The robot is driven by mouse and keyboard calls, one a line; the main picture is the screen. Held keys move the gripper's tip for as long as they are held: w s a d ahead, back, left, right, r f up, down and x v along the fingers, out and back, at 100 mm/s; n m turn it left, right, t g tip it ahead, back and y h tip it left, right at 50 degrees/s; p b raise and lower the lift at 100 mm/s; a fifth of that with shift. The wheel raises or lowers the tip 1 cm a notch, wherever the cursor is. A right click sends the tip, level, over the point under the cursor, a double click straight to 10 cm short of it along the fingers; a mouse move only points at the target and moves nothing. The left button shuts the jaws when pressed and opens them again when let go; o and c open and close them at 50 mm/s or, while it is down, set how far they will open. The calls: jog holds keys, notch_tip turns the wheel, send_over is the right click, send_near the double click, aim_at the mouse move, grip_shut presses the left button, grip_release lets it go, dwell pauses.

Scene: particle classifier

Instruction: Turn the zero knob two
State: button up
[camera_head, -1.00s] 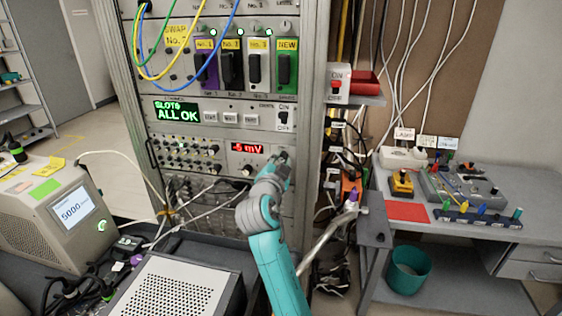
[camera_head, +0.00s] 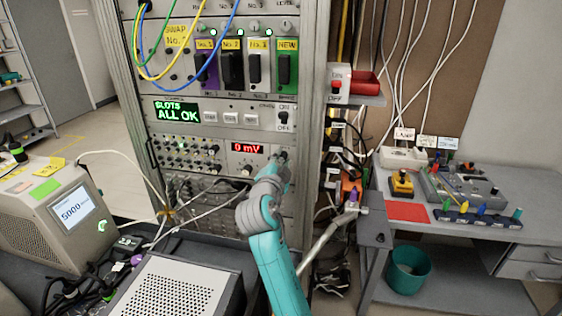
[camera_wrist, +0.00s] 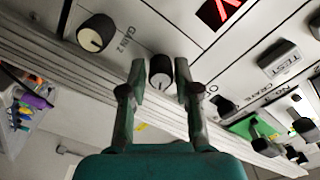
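A black knob (camera_wrist: 160,71) with a pale face sits between the fingertips of my gripper (camera_wrist: 160,80) in the wrist view. One finger is close against each side, and the gripper looks shut on it. I cannot read this knob's own label. A second black knob (camera_wrist: 97,33), beside the lettering "GAIN 2", is to its left and apart from the fingers. In the head view my gripper (camera_head: 281,159) is at the right end of the rack's lower panel, and my arm hides the held knob. The red display (camera_head: 247,148) there reads 0 mV.
Above are a green display (camera_head: 177,111) reading ALL OK, a switch (camera_head: 284,118) and coloured modules (camera_head: 287,66). Cables hang across the rack's left. A grey perforated box (camera_head: 175,290) stands in front, and a workbench (camera_head: 450,235) is at right.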

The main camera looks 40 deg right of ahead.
jog(key=shift+a, duration=0.1)
jog(key=v, duration=1.2)
dwell(0.4)
jog(key=shift+s, duration=0.1)
